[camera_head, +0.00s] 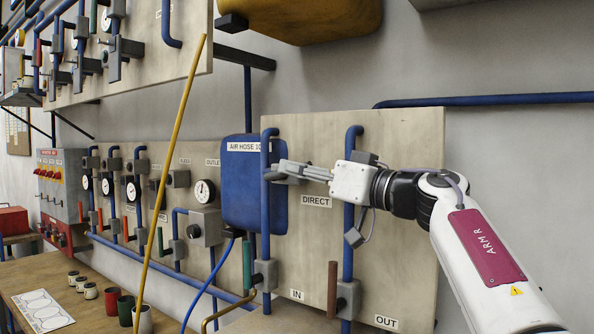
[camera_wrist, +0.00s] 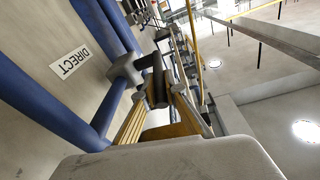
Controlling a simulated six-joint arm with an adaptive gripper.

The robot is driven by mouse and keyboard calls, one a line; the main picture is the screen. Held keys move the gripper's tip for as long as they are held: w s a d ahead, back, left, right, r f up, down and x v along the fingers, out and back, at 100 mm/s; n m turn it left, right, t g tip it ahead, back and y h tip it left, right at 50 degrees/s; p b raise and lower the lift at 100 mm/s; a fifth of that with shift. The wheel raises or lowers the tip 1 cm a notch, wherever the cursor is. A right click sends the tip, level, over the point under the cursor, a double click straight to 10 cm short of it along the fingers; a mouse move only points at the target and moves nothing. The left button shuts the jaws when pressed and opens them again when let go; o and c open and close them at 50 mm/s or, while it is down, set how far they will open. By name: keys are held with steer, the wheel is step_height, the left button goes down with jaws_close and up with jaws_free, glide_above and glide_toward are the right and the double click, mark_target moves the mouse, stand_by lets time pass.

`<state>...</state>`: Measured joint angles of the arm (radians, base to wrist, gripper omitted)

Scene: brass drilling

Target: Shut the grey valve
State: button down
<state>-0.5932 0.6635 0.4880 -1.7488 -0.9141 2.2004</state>
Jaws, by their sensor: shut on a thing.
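The grey valve (camera_wrist: 126,70) sits on a blue pipe beside the DIRECT label in the wrist view. Its grey body shows left of the fingertips, and a dark grey handle reaches out between them. My gripper (camera_wrist: 159,88) is shut on this handle, with a finger on each side. In the head view my gripper (camera_head: 277,174) reaches left across the upper part of the beige panel, with its tips at the left blue pipe. There the fingers largely hide the valve, so I cannot tell its handle's exact angle.
The panel (camera_head: 410,220) carries two upright blue pipes. A blue AIR HOSE box (camera_head: 240,190) is close left of my fingertips. A yellow pole (camera_head: 175,170) leans farther left.

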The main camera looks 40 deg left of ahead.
steer(key=shift+s+a, duration=0.1)
steer(key=shift+s, duration=0.1)
steer(key=c, duration=2.1)
jaws_free()
steer(key=shift+w, duration=0.1)
steer(key=shift+d, duration=0.4)
steer(key=shift+s+d+f, duration=0.15)
steer(key=shift+d+f, duration=0.1)
steer(key=shift+d, duration=1.6)
steer(key=shift+s+d+f, duration=0.1)
steer(key=shift+d+f, duration=0.1)
steer(key=shift+d, duration=1.7)
steer(key=shift+s+d+f, duration=0.15)
steer(key=shift+d+f, duration=0.1)
steer(key=shift+d, duration=1.6)
